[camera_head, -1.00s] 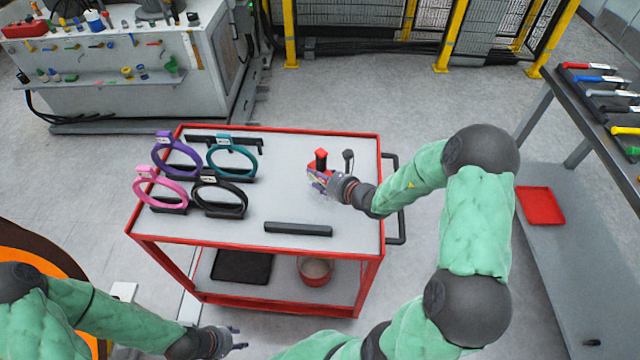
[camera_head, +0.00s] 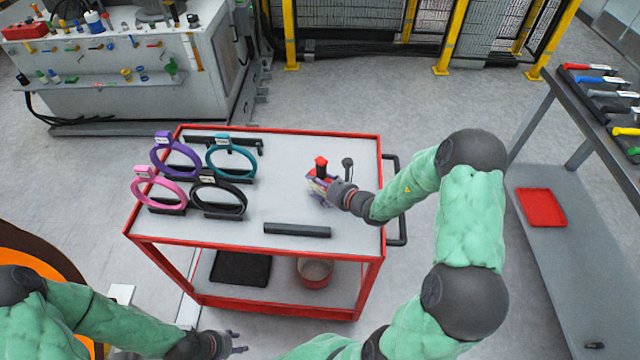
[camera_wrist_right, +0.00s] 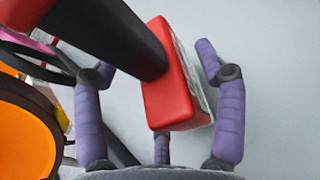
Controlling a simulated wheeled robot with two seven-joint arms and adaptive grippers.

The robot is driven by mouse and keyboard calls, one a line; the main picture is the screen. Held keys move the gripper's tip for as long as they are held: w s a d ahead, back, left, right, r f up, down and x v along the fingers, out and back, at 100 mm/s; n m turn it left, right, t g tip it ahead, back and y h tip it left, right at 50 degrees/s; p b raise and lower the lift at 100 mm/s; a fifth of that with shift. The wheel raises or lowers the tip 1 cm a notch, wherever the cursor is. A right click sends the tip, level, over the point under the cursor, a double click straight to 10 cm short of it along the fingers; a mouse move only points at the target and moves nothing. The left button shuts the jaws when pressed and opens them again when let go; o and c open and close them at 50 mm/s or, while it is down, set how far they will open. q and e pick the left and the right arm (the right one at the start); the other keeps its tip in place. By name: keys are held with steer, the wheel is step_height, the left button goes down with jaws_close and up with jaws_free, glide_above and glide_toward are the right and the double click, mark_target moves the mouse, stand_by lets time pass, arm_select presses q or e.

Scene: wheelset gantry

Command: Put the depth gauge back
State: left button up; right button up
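A red block with a thick black handle (camera_head: 322,170) stands on the cart's top at the right. I cannot tell for certain whether it is the depth gauge. My right gripper (camera_head: 320,190) is at this block. In the right wrist view the red block (camera_wrist_right: 175,95) lies between the spread purple fingers of the right gripper (camera_wrist_right: 160,110), with gaps on both sides. A long dark bar (camera_head: 297,230) lies near the cart's front edge. My left gripper (camera_head: 238,342) is empty, with its fingers apart, low in front of the cart.
The red-rimmed cart (camera_head: 280,250) carries purple (camera_head: 175,157), teal (camera_head: 232,155), pink (camera_head: 158,188) and black (camera_head: 218,196) ring-shaped gauges on stands at the left. A small dark stalked item (camera_head: 348,165) stands beside the red block. A tool bench (camera_head: 560,105) is at right.

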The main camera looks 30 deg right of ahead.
steer(key=shift+r, duration=0.25)
steer(key=p+v, duration=0.2)
steer(key=v, duration=1)
steer(key=shift+f+p, duration=0.15)
steer(key=shift+p, duration=0.15)
